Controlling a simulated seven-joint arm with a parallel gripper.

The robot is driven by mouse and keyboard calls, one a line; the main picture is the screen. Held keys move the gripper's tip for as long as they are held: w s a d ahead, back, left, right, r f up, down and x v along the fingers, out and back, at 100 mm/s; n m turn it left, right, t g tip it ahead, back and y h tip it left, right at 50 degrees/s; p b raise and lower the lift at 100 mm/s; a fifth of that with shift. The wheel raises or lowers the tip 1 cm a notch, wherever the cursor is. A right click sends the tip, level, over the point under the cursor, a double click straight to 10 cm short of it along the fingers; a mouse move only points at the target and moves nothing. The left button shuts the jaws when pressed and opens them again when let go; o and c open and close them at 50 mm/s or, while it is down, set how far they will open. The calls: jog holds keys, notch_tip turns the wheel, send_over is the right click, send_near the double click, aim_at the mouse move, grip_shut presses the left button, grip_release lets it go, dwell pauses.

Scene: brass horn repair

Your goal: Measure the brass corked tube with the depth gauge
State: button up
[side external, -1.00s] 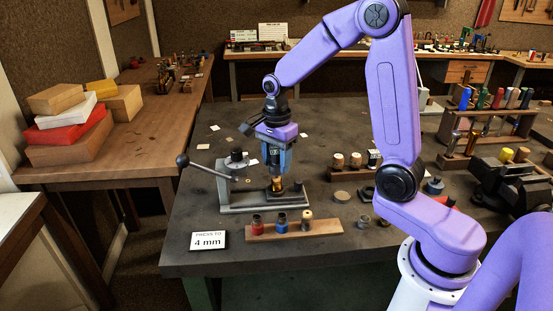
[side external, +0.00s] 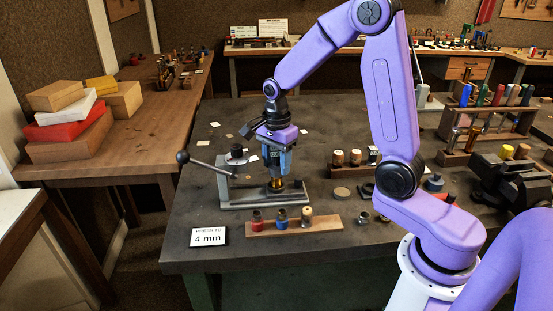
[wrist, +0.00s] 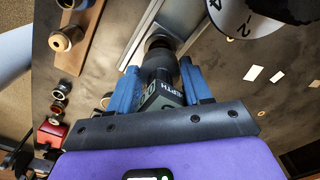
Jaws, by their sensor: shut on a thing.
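My gripper (wrist: 168,85) has blue fingers and is shut on the depth gauge (wrist: 160,92), a dark body with "DEPTH" lettering. In the side view my gripper (side external: 277,158) points down over the grey press. The brass corked tube (side external: 276,185) stands on the press base below the gauge, with a small gold part showing. The gauge's lower end is at or just above the tube's top; I cannot tell whether they touch. In the wrist view the gauge hides the tube.
The grey lever press (side external: 235,202) has a long handle to the left. A wooden rack (side external: 265,229) with several small tubes stands in front, beside a "PRESS TO 4 mm" card (side external: 208,237). Another rack (side external: 350,172) is at right.

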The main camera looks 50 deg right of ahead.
jog(key=shift+f, duration=1)
jog(key=o, duration=1.6)
jog(key=shift+r, duration=3.5)
